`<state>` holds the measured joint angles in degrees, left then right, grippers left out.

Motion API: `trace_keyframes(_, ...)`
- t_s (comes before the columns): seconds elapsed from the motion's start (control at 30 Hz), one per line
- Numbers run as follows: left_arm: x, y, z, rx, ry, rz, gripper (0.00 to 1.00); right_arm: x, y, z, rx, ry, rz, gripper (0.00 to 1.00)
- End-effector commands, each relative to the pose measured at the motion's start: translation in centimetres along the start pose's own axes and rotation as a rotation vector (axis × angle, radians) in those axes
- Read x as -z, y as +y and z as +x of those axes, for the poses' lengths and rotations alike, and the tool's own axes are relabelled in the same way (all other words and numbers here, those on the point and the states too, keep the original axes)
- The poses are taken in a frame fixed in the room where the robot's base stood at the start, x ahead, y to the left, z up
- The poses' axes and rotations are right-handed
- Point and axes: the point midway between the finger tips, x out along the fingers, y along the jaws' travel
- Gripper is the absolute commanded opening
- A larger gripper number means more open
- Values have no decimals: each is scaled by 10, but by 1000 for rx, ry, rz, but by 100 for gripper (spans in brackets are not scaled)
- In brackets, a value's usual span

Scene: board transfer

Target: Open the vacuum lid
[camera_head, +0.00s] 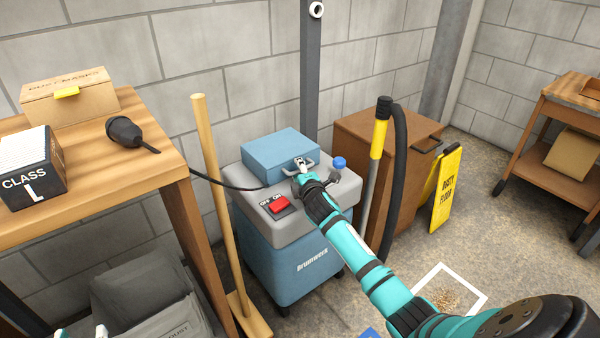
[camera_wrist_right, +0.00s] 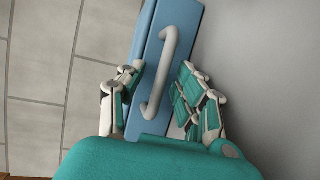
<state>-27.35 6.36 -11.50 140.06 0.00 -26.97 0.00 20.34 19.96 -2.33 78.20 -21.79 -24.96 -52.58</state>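The vacuum (camera_head: 300,262) is a blue machine with a grey top, standing on the floor. Its blue lid (camera_head: 275,150) lies flat and closed on top, with a grey handle (camera_head: 313,165) on the side facing my right arm. My right gripper (camera_head: 303,170) is at this handle. In the right wrist view, the fingers of the right gripper (camera_wrist_right: 160,74) are spread on either side of the handle (camera_wrist_right: 162,72), apart from it. The blue lid (camera_wrist_right: 150,50) shows behind. My left gripper (camera_head: 81,333) shows only as two separated fingertips at the bottom left edge.
A red switch (camera_head: 279,204) and blue knob (camera_head: 339,162) sit on the vacuum's top. A broom (camera_head: 212,190) leans left of it, beside a wooden table (camera_head: 75,205). A brown cabinet (camera_head: 365,130), black hose (camera_head: 399,170) and yellow sign (camera_head: 446,190) stand right.

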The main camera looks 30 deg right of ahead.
Motion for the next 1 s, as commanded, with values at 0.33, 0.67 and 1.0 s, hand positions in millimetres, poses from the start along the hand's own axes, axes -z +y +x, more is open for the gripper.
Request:
trace_keyframes(0.33, 1, 0, 0, 0, 4, 0, 40, 0, 0, 0, 1, 0, 0, 21)
trace_keyframes(0.67, 1, 0, 0, 0, 2, 0, 40, 0, 0, 0, 1, 0, 0, 0)
trace_keyframes(1.0, 1, 0, 0, 0, 2, -1, 40, 0, 0, 0, 0, 0, -1, 0)
